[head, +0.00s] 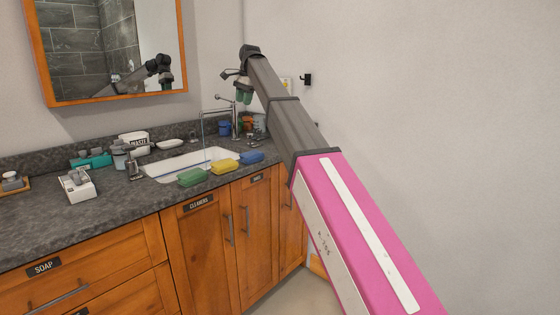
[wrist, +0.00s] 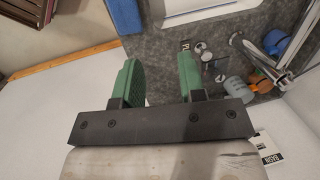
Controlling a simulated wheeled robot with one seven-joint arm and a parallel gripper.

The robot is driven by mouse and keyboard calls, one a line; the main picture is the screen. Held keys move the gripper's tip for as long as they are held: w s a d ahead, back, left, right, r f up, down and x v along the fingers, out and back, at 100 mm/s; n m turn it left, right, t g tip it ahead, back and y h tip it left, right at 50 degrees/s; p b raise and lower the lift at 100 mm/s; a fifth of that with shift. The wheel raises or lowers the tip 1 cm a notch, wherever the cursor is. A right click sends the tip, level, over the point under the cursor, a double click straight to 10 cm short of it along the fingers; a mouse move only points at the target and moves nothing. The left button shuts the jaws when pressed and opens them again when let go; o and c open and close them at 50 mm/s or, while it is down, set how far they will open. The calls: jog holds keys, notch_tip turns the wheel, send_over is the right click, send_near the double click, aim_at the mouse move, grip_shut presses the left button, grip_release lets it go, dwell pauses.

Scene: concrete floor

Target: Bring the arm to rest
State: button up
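My arm stretches from the lower right of the head view up and away over the right end of the counter. My gripper (head: 243,97) hangs above the counter near the tap, its green fingers pointing down. In the wrist view my gripper (wrist: 157,72) has its two green fingers apart, with nothing between them but grey counter and white wall below. It touches nothing that I can see.
The dark counter (head: 130,192) holds a white sink (head: 160,167), a tap (head: 234,112), green (head: 192,177), yellow (head: 224,166) and blue (head: 251,157) sponges, and several small items. A mirror (head: 110,50) hangs behind. Small cups stand near the tap. The right wall is mostly bare.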

jog(key=shift+n, duration=0.8)
jog(key=s+d+f, duration=0.1)
jog(key=d+f, duration=0.1)
jog(key=f, duration=0.4)
jog(key=s+d+f, duration=0.1)
jog(key=d+f, duration=0.2)
jog(key=f, duration=0.3)
jog(key=d+f, duration=0.3)
jog(key=f, duration=0.3)
jog(key=shift+s+d, duration=0.25)
jog(key=shift+s, duration=0.15)
jog(key=s+d+f+n+h, duration=0.1)
jog(key=s+d+f, duration=0.2)
jog(key=d+f, duration=0.35)
jog(key=s+d+f+n, duration=0.1)
jog(key=s+d+f, duration=0.2)
jog(key=f, duration=0.7)
jog(key=s+d+f+n, duration=0.1)
jog(key=s+d+f, duration=0.4)
jog(key=s+f, duration=0.3)
jog(key=s+d+f+n, duration=0.2)
jog(key=s+d+f, duration=0.4)
jog(key=s+f, duration=0.2)
jog(key=s+d+f+n+h, duration=0.1)
jog(key=s+d+f, duration=0.4)
jog(key=s+f, duration=0.3)
jog(key=s, duration=0.2)
jog(key=shift+s+d+f+n+g, duration=0.2)
jog(key=shift+s+n+g, duration=0.1)
jog(key=shift+n, duration=0.1)
